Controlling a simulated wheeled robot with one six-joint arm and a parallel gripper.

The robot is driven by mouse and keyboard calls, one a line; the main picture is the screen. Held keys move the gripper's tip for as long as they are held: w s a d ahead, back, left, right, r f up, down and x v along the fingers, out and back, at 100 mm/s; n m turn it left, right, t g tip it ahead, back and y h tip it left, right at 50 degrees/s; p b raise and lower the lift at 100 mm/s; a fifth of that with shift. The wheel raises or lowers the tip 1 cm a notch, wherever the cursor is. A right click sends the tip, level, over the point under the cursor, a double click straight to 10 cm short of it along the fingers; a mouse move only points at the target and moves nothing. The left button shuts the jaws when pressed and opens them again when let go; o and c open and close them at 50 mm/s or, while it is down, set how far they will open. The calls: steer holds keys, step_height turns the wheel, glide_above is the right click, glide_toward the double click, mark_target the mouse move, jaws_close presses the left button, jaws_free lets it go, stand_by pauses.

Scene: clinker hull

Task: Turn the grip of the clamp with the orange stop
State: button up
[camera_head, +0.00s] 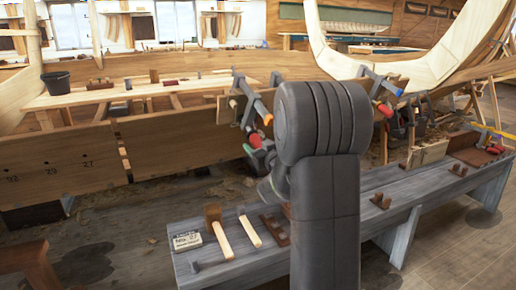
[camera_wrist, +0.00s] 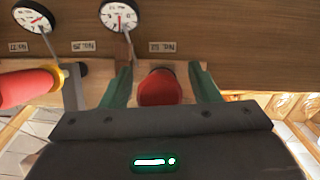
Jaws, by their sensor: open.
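The clamp with the orange stop (camera_head: 268,120) sits on the hull's plank edge, just left of my arm in the head view. Its red grip (camera_head: 254,140) hangs below, close to my gripper (camera_head: 250,150), which is mostly hidden by my arm. In the wrist view a red grip (camera_wrist: 160,90) stands end-on between the two green fingers of my gripper (camera_wrist: 161,76). The fingers are open, with a gap on each side of the grip. The wrist view does not show this clamp's stop.
Another red grip (camera_wrist: 25,88) with a yellow collar lies left in the wrist view. Two dials (camera_wrist: 118,16) and small labels are above. A clamp with a blue stop (camera_head: 399,92) is right of my arm. A grey bench (camera_head: 340,225) holds a mallet (camera_head: 219,232).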

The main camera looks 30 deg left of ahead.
steer(key=shift+w+a, duration=0.1)
steer(key=shift+c, duration=0.5)
steer(key=c, duration=0.9)
steer(key=shift+r+p, duration=0.1)
steer(key=shift+p, duration=0.35)
